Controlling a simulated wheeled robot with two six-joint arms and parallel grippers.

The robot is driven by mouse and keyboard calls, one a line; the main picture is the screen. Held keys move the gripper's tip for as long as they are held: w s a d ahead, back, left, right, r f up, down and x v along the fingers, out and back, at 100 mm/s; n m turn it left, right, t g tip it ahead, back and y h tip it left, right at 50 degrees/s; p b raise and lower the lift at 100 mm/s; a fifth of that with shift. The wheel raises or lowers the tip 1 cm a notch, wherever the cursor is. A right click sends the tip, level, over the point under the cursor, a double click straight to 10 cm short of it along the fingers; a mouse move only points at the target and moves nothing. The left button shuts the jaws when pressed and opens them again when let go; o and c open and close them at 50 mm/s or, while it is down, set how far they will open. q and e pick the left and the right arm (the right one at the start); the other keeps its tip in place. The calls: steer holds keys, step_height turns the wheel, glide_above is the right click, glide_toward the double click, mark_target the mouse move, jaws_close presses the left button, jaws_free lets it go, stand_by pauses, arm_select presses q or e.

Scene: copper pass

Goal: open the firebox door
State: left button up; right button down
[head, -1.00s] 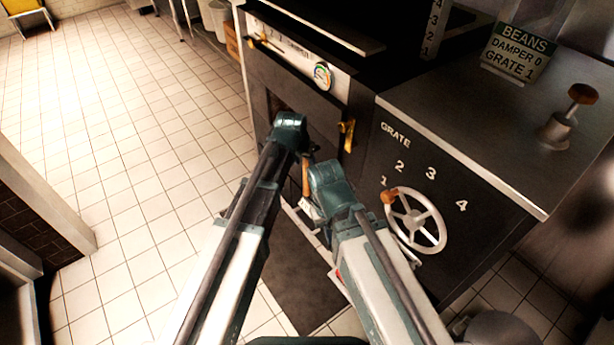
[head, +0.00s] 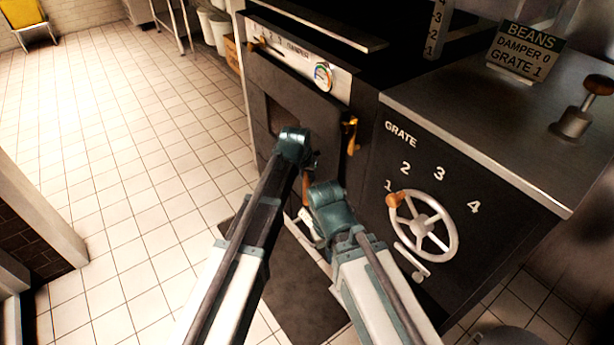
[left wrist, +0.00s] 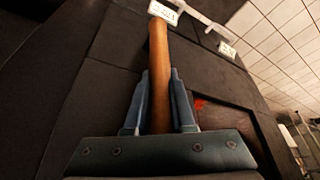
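The firebox front is a dark panel with a recessed opening (head: 283,118) in the oven's dark face, left of the grate wheel. A brass latch (head: 351,135) stands at its right side. My left gripper (left wrist: 160,74) has a finger on each side of a wooden handle (left wrist: 159,45), close against it; the handle also shows in the head view (head: 305,188). White labelled plates (left wrist: 227,48) sit on a pale bar beyond the handle's far end. My left wrist hides part of the front. My right arm comes in beside it, its fingers hidden behind its own wrist.
The grate wheel (head: 424,226) with a wooden knob is right of my arms, below the numbers. A damper scale and round gauge (head: 323,76) are above the front. A metal counter (head: 490,120) holds a sign (head: 524,50). Tiled floor (head: 120,170) is clear at left.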

arm_select(q)
jaws_close()
steer(key=shift+s+a, duration=0.1)
stand_by(1.0)
